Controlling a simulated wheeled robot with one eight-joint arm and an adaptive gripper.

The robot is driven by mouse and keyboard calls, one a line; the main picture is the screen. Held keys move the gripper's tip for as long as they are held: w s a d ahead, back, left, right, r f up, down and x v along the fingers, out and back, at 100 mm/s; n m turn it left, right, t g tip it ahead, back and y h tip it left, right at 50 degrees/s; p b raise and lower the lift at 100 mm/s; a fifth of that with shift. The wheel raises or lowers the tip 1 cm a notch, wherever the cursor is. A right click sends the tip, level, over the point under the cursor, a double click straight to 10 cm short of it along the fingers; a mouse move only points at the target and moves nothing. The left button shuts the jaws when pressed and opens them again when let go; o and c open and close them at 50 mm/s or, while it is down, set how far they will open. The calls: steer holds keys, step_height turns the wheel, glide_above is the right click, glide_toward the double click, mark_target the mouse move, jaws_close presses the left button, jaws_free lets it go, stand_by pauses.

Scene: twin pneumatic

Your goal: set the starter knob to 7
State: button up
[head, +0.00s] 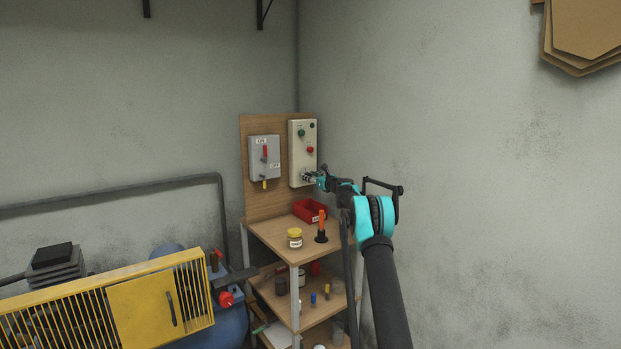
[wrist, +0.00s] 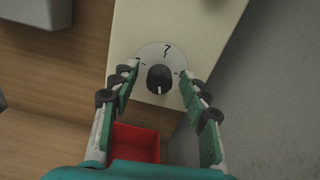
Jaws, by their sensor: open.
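The starter knob (wrist: 159,78) is a black knob on a pale round dial (wrist: 151,51) at the lower part of the cream starter box (head: 303,135). In the wrist view a 7 shows above the knob, and another mark at its left is too small to read. A white line on the knob points down, away from the 7. My gripper (wrist: 159,72) is open, with one green finger on each side of the knob and a gap to each. In the head view my gripper (head: 313,177) is at the box's lower end and hides the knob.
A grey switch box (head: 258,158) with a red lever is left of the starter box on the wooden board (head: 270,205). A red bin (head: 308,210), a yellow-lidded jar (head: 294,238) and an orange-handled tool (head: 321,225) stand on the shelf below. The wall is close at right.

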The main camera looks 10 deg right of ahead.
jaws_close()
steer(key=shift+n, duration=0.3)
steer(key=shift+s+a+f+n, duration=0.1)
steer(key=shift+n, duration=3.7)
steer(key=shift+a+f+n, duration=0.1)
steer(key=shift+n, duration=3.7)
